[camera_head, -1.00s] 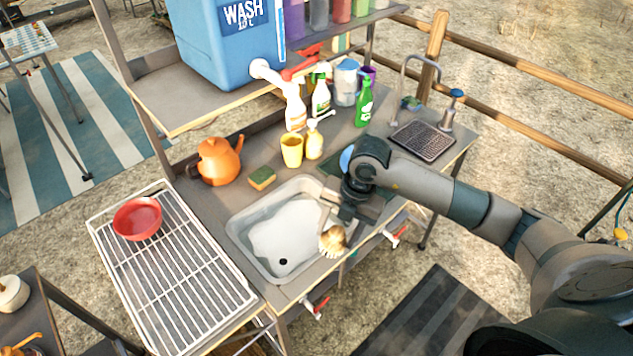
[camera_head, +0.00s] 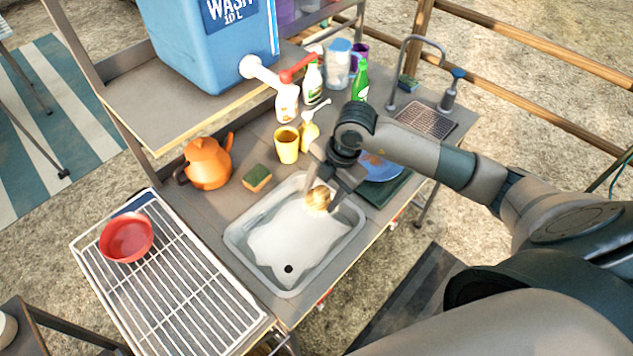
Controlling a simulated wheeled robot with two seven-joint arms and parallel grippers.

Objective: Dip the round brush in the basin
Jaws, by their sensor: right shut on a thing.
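The round brush (camera_head: 318,199) has a pale tan head and shows over the right back part of the basin. My right gripper (camera_head: 327,187) is shut on it from above; the fingers partly hide it. The basin (camera_head: 247,254) is a grey-white rectangular tub set in the counter, with pale water or suds and a dark drain spot. I cannot tell whether the bristles touch the water. My left gripper is not in view.
A sponge (camera_head: 257,178), a yellow cup (camera_head: 287,145) and an orange kettle (camera_head: 207,162) stand behind the basin. A wire rack (camera_head: 168,290) with a red bowl (camera_head: 126,237) is at left. A blue plate (camera_head: 381,168) lies right of the basin.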

